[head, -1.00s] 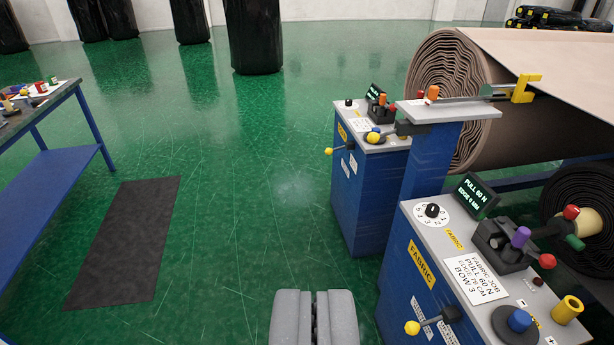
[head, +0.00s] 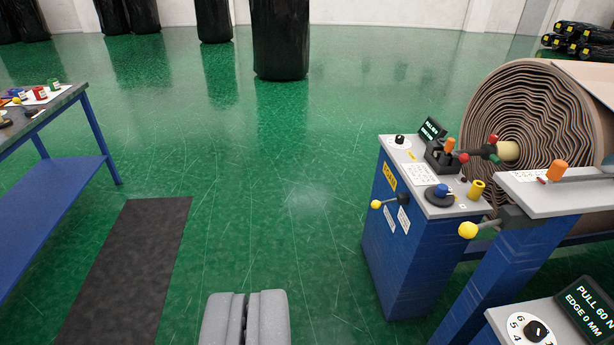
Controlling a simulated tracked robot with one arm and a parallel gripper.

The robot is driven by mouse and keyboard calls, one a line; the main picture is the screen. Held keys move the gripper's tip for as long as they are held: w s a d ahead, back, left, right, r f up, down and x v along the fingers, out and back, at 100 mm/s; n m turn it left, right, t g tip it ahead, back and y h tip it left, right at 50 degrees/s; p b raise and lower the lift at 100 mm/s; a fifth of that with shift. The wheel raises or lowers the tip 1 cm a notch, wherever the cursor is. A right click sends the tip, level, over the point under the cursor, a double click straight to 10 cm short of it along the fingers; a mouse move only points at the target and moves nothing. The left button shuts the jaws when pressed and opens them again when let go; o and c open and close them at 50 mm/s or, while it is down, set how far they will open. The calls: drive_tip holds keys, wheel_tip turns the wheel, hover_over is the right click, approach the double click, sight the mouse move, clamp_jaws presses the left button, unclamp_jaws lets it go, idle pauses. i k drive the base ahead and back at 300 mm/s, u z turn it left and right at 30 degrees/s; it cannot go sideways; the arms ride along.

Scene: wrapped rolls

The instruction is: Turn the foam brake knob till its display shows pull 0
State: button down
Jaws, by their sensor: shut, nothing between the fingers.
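My gripper (head: 245,300) is shut and empty at the bottom of the picture, above the green floor and apart from both consoles. A far blue console (head: 408,240) stands ahead to the right. Its tilted display (head: 432,129) seems to read pull 60 N. On its top are a black dial (head: 399,140) on a white plate and a blue knob (head: 440,190) on a black base. Its yellow label (head: 390,177) is too small to read surely, so I cannot tell if this is the foam one. A nearer display (head: 590,311) reads pull 60 N, edge 0 mm, beside another dial (head: 535,330).
Yellow-tipped levers (head: 468,230) stick out on the left of the consoles. A large brown roll (head: 535,120) lies behind them. A blue-legged table (head: 60,200) stands left, with a dark mat (head: 130,270) beside it. The floor between is clear. Black wrapped rolls (head: 280,40) stand at the back.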

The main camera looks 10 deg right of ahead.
sight(399, 139)
drive_tip(key=z, duration=0.4)
drive_tip(key=i, duration=2.65)
drive_tip(key=u, duration=0.45)
drive_tip(key=i, duration=1.3)
drive_tip(key=z, duration=0.65)
